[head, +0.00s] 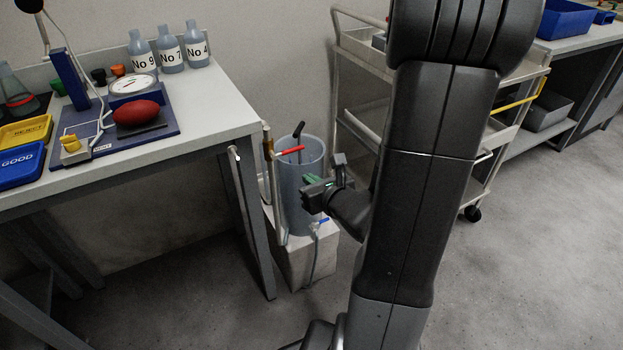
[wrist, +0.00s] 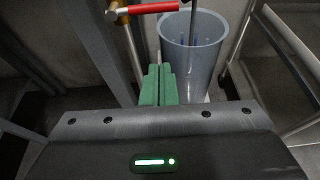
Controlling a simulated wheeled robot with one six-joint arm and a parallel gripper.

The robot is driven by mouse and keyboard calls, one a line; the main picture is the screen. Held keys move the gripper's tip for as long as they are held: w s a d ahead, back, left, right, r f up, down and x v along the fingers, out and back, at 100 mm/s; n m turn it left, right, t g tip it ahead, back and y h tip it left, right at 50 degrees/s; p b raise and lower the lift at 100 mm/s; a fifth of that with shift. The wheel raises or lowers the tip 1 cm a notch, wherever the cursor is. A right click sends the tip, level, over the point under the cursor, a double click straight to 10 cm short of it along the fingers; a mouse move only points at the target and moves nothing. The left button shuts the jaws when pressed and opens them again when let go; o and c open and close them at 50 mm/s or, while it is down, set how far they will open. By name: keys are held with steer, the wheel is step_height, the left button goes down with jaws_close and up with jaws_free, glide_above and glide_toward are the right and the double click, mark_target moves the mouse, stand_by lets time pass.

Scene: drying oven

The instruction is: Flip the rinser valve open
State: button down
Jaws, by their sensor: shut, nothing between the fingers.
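A red lever (head: 288,151) lies roughly level on a brass fitting (head: 267,143) atop an upright pipe beside a grey-blue cylinder (head: 291,200). A small tap with a blue lever (head: 319,222) sits low at the cylinder's front. No label shows which is the rinser valve. My gripper (head: 310,180) is shut and empty, in front of the cylinder and below the red lever. Its green fingers (wrist: 158,86) are together, apart from the red lever.
The cylinder stands on a pale block (head: 297,262). A workbench (head: 215,112) with bottles, a scale and trays is to the left, its leg near the pipe. A wheeled cart (head: 362,48) stands behind my arm. Bare floor lies in front.

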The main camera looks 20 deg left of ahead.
mark_target(287, 152)
steer(key=b+x, duration=0.1)
steer(key=x, duration=0.7)
step_height(287, 152, up, 4)
steer(key=shift+s+d+r+p, duration=0.1)
steer(key=shift+s+d+p, duration=0.1)
steer(key=shift+p, duration=0.45)
